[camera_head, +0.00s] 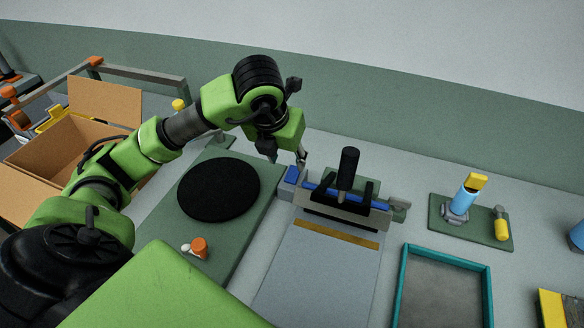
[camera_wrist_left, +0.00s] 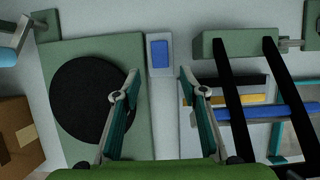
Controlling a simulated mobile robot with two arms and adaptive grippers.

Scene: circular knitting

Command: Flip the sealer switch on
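The sealer (camera_head: 334,211) has a grey bed, a blue bar and an upright black handle (camera_head: 348,168). Its switch is a blue rocker (camera_head: 291,173) on a small grey box at the sealer's left end. The rocker also shows in the left wrist view (camera_wrist_left: 159,53), ahead of and between the fingers. I cannot tell which way the rocker is tipped. My left gripper (camera_head: 287,158) is above and just behind the switch box, pointing down. Its fingers are apart and empty in the left wrist view (camera_wrist_left: 158,76). My right gripper is not in view.
A green board with a black disc (camera_head: 218,188) lies left of the sealer, with a small orange-and-white object (camera_head: 198,248) on it. An open cardboard box (camera_head: 75,142) is farther left. A teal-rimmed tray (camera_head: 405,285) and a green mat (camera_head: 478,235) are on the right.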

